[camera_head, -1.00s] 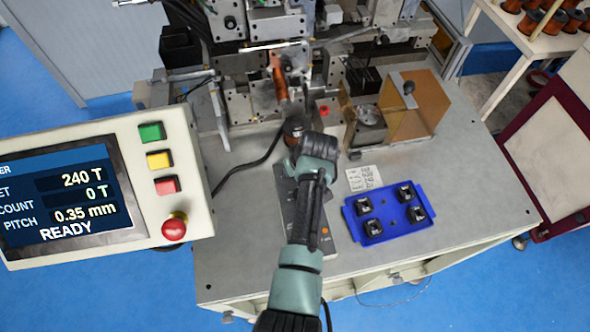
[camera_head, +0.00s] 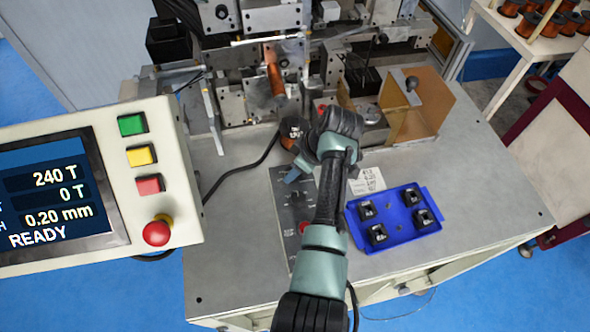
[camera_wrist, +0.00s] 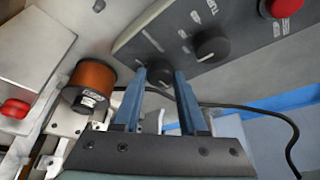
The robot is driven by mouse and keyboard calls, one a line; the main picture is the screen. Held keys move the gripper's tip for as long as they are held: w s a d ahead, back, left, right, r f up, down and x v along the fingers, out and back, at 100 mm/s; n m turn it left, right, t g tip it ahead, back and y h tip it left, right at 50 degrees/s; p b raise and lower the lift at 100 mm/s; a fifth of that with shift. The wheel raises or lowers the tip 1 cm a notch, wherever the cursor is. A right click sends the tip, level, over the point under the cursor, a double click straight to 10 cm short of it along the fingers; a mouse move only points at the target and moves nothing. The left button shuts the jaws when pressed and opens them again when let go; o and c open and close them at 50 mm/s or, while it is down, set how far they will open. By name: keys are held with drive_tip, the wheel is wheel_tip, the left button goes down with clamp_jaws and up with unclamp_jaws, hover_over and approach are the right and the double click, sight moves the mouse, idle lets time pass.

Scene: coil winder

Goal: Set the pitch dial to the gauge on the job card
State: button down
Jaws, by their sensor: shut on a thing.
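My gripper (camera_wrist: 160,75) is shut on the pitch dial (camera_wrist: 159,73), a small black knob on the grey control panel (camera_wrist: 235,30). The blue fingers stand one on each side of it, and its markings are hidden. In the head view the blue fingertips (camera_head: 293,174) are at the panel's far end, with my arm over part of the panel. The winder display (camera_head: 55,190) reads 240 T, 0 T, 0.20 mm and READY. The job card (camera_head: 366,181) is a white sheet partly behind my arm; its print is too small to read.
A second black knob (camera_wrist: 211,46) and a red button (camera_wrist: 283,6) sit on the same panel. A copper wire spool (camera_wrist: 91,84) stands close to my fingers. A blue tray (camera_head: 393,233) with several black parts lies right of my arm. A black cable (camera_head: 240,172) crosses the table.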

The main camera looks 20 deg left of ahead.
idle(0.3)
drive_tip(key=shift+c, duration=2.3)
unclamp_jaws()
drive_tip(key=b+v, duration=0.2)
drive_tip(key=v, duration=1.1)
drive_tip(key=shift+b, duration=0.3)
drive_tip(key=shift+a, duration=0.15)
